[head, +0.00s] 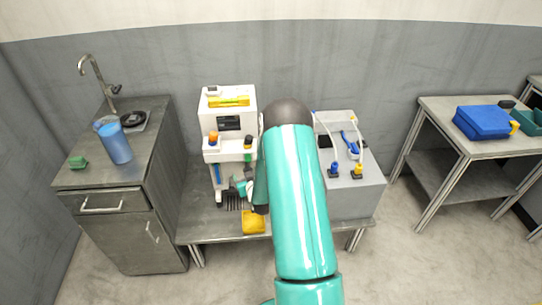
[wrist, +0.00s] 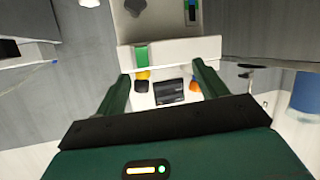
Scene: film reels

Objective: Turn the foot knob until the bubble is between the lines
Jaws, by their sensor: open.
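A white machine (head: 228,127) stands on the metal table, with a yellow level vial (head: 229,101) near its top. The bubble and the lines are too small to read. I cannot clearly identify the foot knob; my arm and gripper cover part of the machine's lower right. My gripper (head: 243,187) is in front of the lower part of the machine. In the wrist view, its two green fingers (wrist: 161,69) are apart with nothing held between them. Beyond them show the machine's shelf (wrist: 178,51), a dark screen (wrist: 169,91) and an orange knob (wrist: 194,88).
A grey box (head: 351,193) with cables and blue and yellow plugs stands right of my arm. A yellow block (head: 254,222) lies at the table's front edge. A sink cabinet (head: 123,225) with a blue cup (head: 115,143) is left. Another table (head: 446,105) is right.

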